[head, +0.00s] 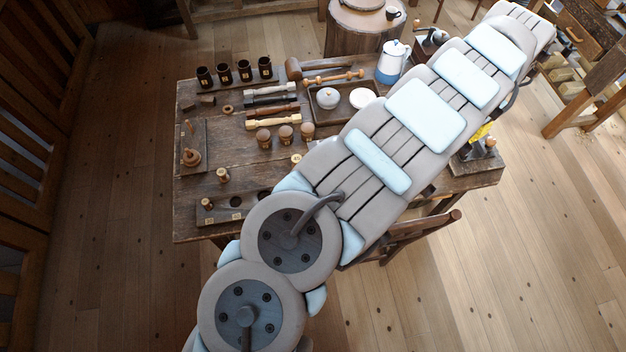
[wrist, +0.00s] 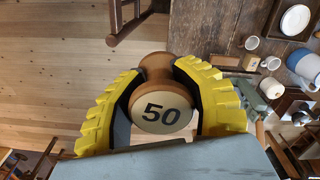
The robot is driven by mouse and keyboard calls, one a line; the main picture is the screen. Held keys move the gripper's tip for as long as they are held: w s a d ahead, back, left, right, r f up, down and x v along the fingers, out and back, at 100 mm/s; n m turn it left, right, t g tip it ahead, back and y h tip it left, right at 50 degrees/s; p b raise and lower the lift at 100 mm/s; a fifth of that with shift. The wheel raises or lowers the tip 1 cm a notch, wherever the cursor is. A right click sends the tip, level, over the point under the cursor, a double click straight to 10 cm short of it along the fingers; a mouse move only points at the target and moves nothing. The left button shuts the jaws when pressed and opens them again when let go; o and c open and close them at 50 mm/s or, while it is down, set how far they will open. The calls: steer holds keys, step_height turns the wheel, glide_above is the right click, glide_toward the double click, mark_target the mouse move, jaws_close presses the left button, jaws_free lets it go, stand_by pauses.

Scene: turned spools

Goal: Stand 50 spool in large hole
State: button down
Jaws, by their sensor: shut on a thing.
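The 50 spool (wrist: 160,108) is wooden with a pale end face marked 50, which faces the wrist camera. My gripper (wrist: 158,78) has its yellow padded fingers shut on either side of it. In the head view, a bit of yellow gripper (head: 482,131) shows past my arm, near the table's right end. The hole board (head: 222,215) lies at the table's front left, with dark holes and small pale labels. A small spool (head: 207,203) stands at its left end. My arm hides the board's right end, so I cannot tell the large hole's full outline.
Another small spool (head: 222,175) stands behind the board. Several spools (head: 285,134) stand in a row mid-table. Dark cups (head: 225,73) line the back. A tray (head: 325,117) and a blue-and-white jug (head: 392,62) stand farther right. A chair (head: 408,236) is at the front.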

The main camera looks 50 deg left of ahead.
steer(key=s+a+f+m+b, duration=0.2)
steer(key=s+a+f+m, duration=0.1)
steer(key=a+f, duration=0.85)
steer(key=m+b, duration=0.7)
steer(key=m, duration=0.6)
glide_above(263, 194)
steer(key=d, duration=0.2)
step_height(263, 194, down, 28)
steer(key=shift+s+a+f+b, duration=0.15)
steer(key=shift+f+b, duration=0.8)
steer(key=shift+f, duration=0.5)
steer(key=shift+s+a+f+b, duration=0.15)
steer(key=shift+f+b, duration=0.75)
steer(key=shift+f, duration=0.5)
steer(key=shift+d, duration=0.1)
steer(key=shift+f, duration=0.95)
jaws_free()
